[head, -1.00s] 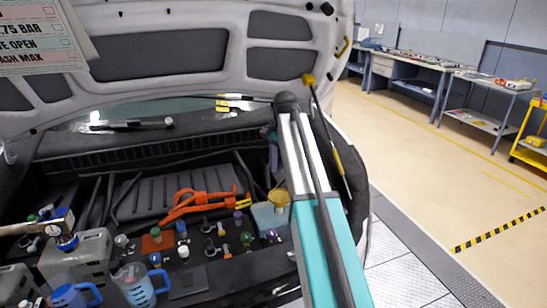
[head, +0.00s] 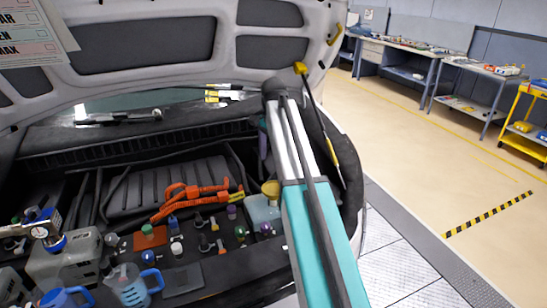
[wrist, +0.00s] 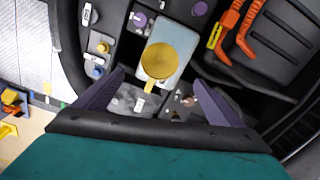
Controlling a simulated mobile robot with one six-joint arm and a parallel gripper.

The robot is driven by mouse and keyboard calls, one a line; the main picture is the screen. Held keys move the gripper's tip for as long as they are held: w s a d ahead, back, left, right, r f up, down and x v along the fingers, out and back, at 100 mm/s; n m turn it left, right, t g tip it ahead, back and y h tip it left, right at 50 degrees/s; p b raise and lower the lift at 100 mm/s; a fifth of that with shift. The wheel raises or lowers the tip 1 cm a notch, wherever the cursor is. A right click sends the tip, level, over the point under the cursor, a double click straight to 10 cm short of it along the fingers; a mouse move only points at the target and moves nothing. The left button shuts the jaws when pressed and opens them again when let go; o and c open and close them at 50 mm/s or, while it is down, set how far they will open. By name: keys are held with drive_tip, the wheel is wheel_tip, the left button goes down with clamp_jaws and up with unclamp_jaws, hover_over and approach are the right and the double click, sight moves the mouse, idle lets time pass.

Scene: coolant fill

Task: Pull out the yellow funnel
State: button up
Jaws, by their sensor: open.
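The yellow funnel (head: 271,187) stands on the pale blue tank (head: 263,209) at the right side of the engine bay. In the wrist view the funnel (wrist: 159,61) is seen from above as a round yellow disc with a small tab, over the pale tank (wrist: 175,36). My gripper (wrist: 158,72) is open, its two purple fingers spread wide to either side below the funnel in the picture. Nothing is between the fingers that they touch. In the head view my arm hides most of the gripper; a purple part of it (head: 263,143) shows above the funnel.
Orange cables (head: 190,197) and several coloured caps lie left of the tank. A blue-handled jug (head: 132,288) stands at the front left. The raised hood (head: 145,45) hangs over the bay. The floor (head: 420,170) at right is clear.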

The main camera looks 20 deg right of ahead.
sight(274, 187)
drive_tip(key=shift+f+p, duration=1.7)
drive_tip(key=shift+f, duration=4.75)
drive_tip(key=c, duration=1.1)
drive_tip(key=shift+o, duration=1.3)
drive_tip(key=shift+c, duration=0.5)
drive_tip(key=shift+r, duration=0.3)
drive_tip(key=shift+r+p, duration=0.15)
drive_tip(key=shift+p, duration=0.15)
drive_tip(key=shift+r+p, duration=1.3)
drive_tip(key=shift+r, duration=0.95)
